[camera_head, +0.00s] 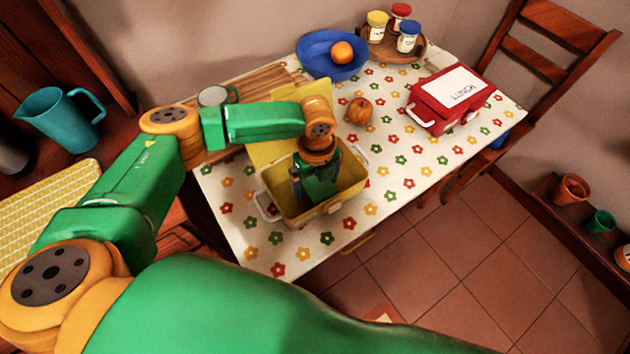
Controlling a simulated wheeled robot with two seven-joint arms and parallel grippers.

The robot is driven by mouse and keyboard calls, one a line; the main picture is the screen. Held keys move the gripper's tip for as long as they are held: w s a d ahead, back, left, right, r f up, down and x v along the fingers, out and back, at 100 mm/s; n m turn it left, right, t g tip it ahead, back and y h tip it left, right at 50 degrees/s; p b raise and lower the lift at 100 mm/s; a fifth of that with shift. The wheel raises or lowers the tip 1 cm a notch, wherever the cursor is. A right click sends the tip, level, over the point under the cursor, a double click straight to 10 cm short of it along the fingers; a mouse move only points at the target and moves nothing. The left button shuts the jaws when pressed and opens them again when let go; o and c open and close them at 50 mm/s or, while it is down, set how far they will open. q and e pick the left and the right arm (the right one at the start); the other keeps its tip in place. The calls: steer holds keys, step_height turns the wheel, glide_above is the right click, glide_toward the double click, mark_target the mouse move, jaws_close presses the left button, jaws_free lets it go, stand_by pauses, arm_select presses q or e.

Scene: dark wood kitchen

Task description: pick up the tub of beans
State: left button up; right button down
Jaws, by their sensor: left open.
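No tub can be clearly made out as the tub of beans. A round container with a grey top (212,97) stands on the wooden slatted board at the table's back left, partly behind my left arm; no label shows. An open yellow lunch box (288,213) stands on the table with its lid raised at the back. My left gripper (312,192) points down into this box and is open. The gripper hides much of the box's inside, so I cannot tell what lies between or below its fingers. My right gripper is not in view.
A blue bowl (313,50) with an orange (342,53), a round tray of jars (383,50), a reddish fruit (359,111) and a closed red lunch box (448,98) are on the table. A chair (545,70) stands at right. The cloth's front right is clear.

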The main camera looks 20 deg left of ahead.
arm_select(q)
steer(key=shift+f, duration=0.3)
stand_by(0.5)
steer(key=c, duration=1.4)
